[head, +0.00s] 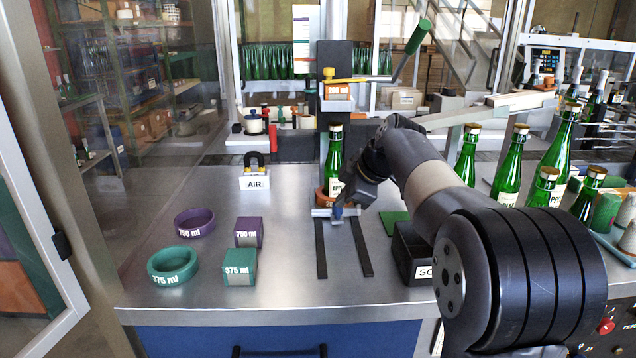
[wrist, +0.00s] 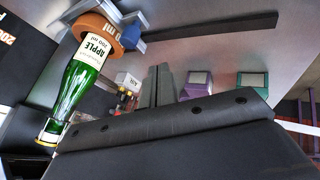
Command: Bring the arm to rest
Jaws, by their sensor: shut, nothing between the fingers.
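My arm reaches from the lower right of the head view to the bottling stand. My gripper (head: 338,214) hangs low in front of the stand's base. In the wrist view the gripper's fingers (wrist: 158,86) are together with nothing between them. A green apple bottle (head: 335,150) stands upright in an orange ring (head: 321,196) at the foot of the stand, just behind the gripper and partly hidden by the arm. In the upside-down wrist view the bottle (wrist: 83,78) and the orange ring (wrist: 98,28) are beside the fingers, apart from them.
Purple (head: 194,222) and teal (head: 172,266) rings and matching blocks lie at left. A black bin (head: 408,248) is close under my arm. Several green bottles (head: 510,165) stand at right beside the arm. Two dark rails (head: 321,248) run forward.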

